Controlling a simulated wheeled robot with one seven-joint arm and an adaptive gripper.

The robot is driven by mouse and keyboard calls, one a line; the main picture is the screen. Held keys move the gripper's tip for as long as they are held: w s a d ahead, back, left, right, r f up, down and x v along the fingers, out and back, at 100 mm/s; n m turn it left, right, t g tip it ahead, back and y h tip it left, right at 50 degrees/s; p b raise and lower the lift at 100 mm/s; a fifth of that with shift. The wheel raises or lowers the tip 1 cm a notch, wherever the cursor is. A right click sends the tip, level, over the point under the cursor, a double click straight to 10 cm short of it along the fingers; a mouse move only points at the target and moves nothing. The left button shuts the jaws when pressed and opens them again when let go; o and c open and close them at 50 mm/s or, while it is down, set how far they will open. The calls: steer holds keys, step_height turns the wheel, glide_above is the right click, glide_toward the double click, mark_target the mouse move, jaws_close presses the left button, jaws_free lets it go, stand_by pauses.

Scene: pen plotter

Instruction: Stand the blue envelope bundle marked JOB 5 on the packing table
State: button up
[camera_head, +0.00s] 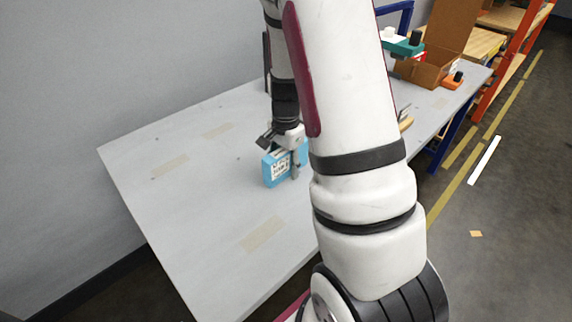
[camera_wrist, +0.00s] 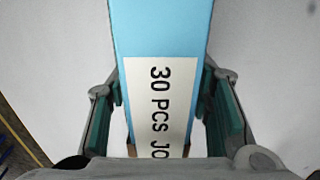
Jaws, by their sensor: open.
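The blue envelope bundle (camera_head: 276,169) stands on the grey packing table (camera_head: 190,200), left of my arm in the head view. In the wrist view the bundle (camera_wrist: 160,30) runs between my fingers, with a white label reading "30 PCS JO"; the rest of the text is cut off, so the job number is hidden. My gripper (camera_head: 284,160) is at the bundle. In the wrist view its green-padded fingers (camera_wrist: 165,125) are spread on either side of the bundle, with narrow gaps visible. My arm hides part of the table.
An open cardboard box (camera_head: 425,72), a teal item (camera_head: 402,46) and an orange item (camera_head: 453,81) are at the table's far right end. The table's left and front areas are clear apart from tan tape strips (camera_head: 262,234). A wall runs along the back.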

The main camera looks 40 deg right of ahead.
step_height(320, 180, up, 12)
steer(key=shift+p, duration=0.8)
steer(key=s+a+r+n, duration=0.3)
steer(key=a+r+n, duration=0.1)
steer(key=a+r, duration=0.35)
steer(key=s+a+r+n+t, duration=0.1)
steer(key=s+a+r+n, duration=0.2)
steer(key=s+a+n, duration=0.3)
steer(key=s+a+r+n+t, duration=0.1)
steer(key=s+a+n, duration=0.5)
steer(key=s, duration=0.7)
steer(key=shift+s+a+r+n+t, duration=0.15)
steer(key=shift+s+r+n+t, duration=0.15)
steer(key=shift+r+n, duration=0.55)
steer(key=shift+w+r, duration=0.1)
steer(key=shift+r, duration=0.1)
step_height(320, 180, up, 7)
steer(key=t+p, duration=0.1)
steer(key=p, duration=0.5)
steer(key=shift+r, duration=0.15)
steer(key=shift+r+t+p, duration=0.3)
steer(key=shift+r+p, duration=0.05)
steer(key=shift+p, duration=0.1)
steer(key=shift+c, duration=0.2)
